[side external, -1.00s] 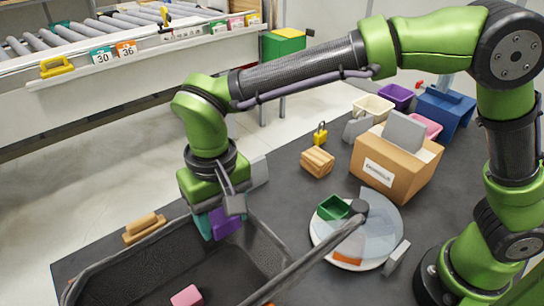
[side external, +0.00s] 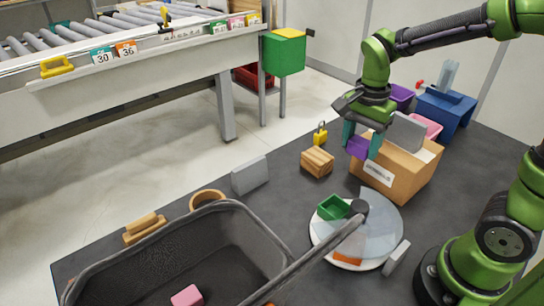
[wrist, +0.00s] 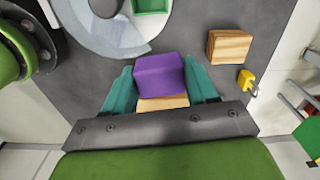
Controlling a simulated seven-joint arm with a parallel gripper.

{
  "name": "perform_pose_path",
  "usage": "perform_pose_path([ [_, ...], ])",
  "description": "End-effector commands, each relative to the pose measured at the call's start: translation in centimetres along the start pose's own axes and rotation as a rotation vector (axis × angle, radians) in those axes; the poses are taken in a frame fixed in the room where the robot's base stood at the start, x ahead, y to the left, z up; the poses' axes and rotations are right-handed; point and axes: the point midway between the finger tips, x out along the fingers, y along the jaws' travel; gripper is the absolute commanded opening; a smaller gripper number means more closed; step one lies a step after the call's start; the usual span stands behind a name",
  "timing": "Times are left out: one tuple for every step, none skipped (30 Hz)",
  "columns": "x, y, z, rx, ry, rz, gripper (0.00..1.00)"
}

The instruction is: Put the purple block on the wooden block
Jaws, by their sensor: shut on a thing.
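The purple block (side external: 358,147) is held in the air between the teal fingers of my gripper (side external: 362,149). It also shows in the wrist view (wrist: 158,74), between both fingers and slightly turned. The wooden block (side external: 317,162) stands on the dark table, to the left of my gripper and lower in the side view. In the wrist view the wooden block (wrist: 230,46) lies right of the purple block, apart from it, with its top bare. A tan surface (wrist: 163,103) shows between the fingers behind the purple block; I cannot tell what it is.
An open cardboard box (side external: 398,168) is close by my gripper in the side view. A yellow padlock (side external: 320,134) stands behind the wooden block. A round disc with a green tray (side external: 333,208) is in front. A black basket (side external: 185,250) with a pink block fills the front left.

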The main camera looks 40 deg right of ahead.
Motion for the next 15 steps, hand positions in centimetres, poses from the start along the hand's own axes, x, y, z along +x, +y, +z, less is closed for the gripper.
perform_pose_path([
  [0.1, 0.7, -0.7, 0.045, -0.002, -0.002, 0.27],
  [0.1, 1.0, -1.1, 0.069, -0.002, -0.001, 0.27],
  [0.2, 1.5, -1.6, 0.102, -0.003, -0.002, 0.27],
  [0.2, 1.8, -1.9, 0.124, -0.004, -0.002, 0.27],
  [0.8, 1.9, -1.8, 0.125, -0.005, 0.002, 0.27],
  [1.5, 1.8, -1.7, 0.119, -0.005, 0.003, 0.27],
  [1.9, 1.7, -1.7, 0.118, -0.005, 0.004, 0.27],
  [2.3, 1.7, -1.7, 0.117, -0.005, 0.004, 0.27],
  [2.8, 1.7, -1.7, 0.116, -0.005, 0.003, 0.27],
  [3.1, 1.7, -1.7, 0.116, -0.005, 0.003, 0.27],
  [3.4, 1.7, -1.7, 0.116, -0.005, 0.002, 0.27],
  [4.2, 1.7, -1.7, 0.115, -0.005, 0.005, 0.27],
  [4.6, 1.7, -1.7, 0.115, -0.005, 0.005, 0.27],
  [5.0, 1.7, -1.7, 0.115, -0.005, 0.003, 0.27],
  [5.4, 1.7, -1.6, 0.115, -0.005, 0.003, 0.27],
])
